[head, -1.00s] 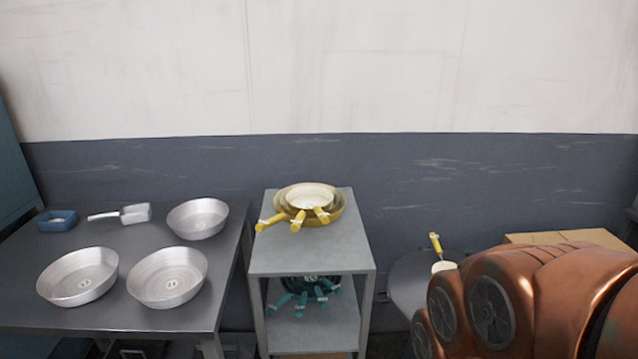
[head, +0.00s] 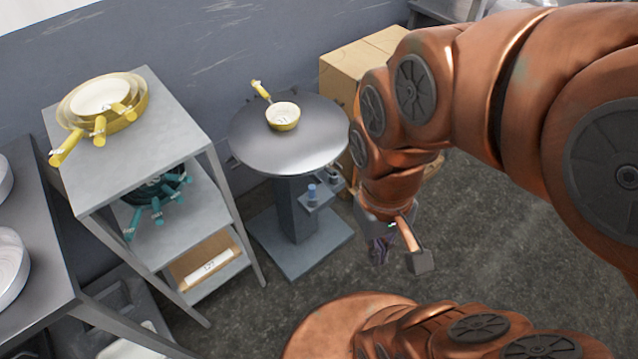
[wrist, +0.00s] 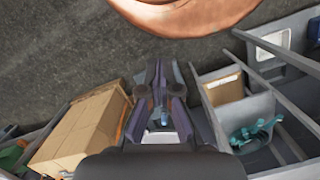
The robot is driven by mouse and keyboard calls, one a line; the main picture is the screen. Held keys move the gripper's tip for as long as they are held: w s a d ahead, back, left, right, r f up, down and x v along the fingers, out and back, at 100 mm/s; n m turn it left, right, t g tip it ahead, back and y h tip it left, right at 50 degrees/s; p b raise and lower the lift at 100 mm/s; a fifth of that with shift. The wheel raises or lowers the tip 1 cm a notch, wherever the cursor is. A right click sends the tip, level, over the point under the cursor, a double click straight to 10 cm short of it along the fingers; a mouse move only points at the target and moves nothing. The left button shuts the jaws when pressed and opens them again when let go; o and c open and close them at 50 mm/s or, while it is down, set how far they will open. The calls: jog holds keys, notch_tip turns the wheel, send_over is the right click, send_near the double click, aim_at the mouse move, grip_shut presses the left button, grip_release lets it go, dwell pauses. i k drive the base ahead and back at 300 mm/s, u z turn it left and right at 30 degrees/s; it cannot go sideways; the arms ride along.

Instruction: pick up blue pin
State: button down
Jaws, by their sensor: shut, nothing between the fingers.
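The blue pin (head: 311,192) is a small upright blue peg on a bracket on the pedestal of the round grey table (head: 250,150). My gripper (head: 379,250) hangs in front and to the right of the pedestal, apart from the pin. Its fingers are dark, shut and empty. In the wrist view my gripper (wrist: 157,72) shows shut in the middle. A small blue spot shows just below the fingers there; I cannot tell for sure whether it is the pin.
A yellow pan (head: 283,116) sits on the round table. A grey shelf unit (head: 150,110) with yellow and teal pans stands at the left. A cardboard box (head: 350,70) stands behind my arm. Bare floor lies around the pedestal.

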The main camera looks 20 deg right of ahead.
aim_at(312, 189)
jog(key=k, duration=0.5)
jog(key=u, duration=2.15)
jog(key=i, duration=1.25)
jog(key=z, duration=2)
